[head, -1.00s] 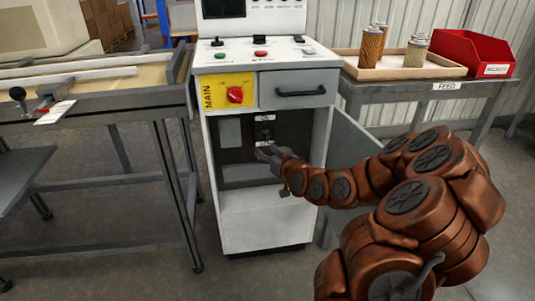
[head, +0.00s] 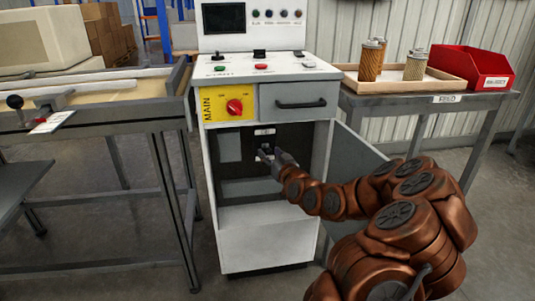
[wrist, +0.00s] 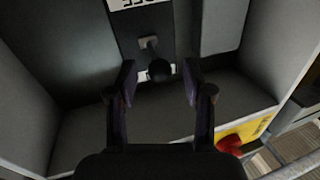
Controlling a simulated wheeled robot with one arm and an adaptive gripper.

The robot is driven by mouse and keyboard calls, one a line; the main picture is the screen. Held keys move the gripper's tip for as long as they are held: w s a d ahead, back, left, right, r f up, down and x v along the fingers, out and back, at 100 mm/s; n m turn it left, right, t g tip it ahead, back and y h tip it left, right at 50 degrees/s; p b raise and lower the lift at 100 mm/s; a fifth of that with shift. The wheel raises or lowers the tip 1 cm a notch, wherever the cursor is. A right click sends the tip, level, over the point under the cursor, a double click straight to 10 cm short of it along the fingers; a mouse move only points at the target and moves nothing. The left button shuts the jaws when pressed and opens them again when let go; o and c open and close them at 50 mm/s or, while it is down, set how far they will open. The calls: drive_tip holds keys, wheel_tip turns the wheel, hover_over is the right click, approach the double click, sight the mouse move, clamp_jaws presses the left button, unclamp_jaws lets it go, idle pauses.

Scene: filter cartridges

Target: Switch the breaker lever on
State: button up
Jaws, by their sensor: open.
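The breaker lever (wrist: 158,69) has a dark ball knob on a pale metal stem (wrist: 149,44). It is mounted inside the open lower bay of the white cabinet (head: 262,220). In the head view the lever is small and partly covered by my gripper (head: 268,156). In the wrist view my gripper (wrist: 159,82) is open, with the ball knob between its two fingertips and a gap on each side. A white label with dark letters sits beyond the stem; another is partly hidden behind the knob.
A yellow MAIN panel with a red rotary switch (head: 235,107) and a drawer (head: 300,100) are above the bay. The cabinet door (head: 357,157) stands open at right. A wooden tray (head: 455,84) with cartridges and a red bin (head: 475,62) are on the right table.

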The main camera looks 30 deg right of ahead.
drive_tip(key=shift+w+d, duration=0.15)
drive_tip(key=shift+w, duration=0.9)
clamp_jaws()
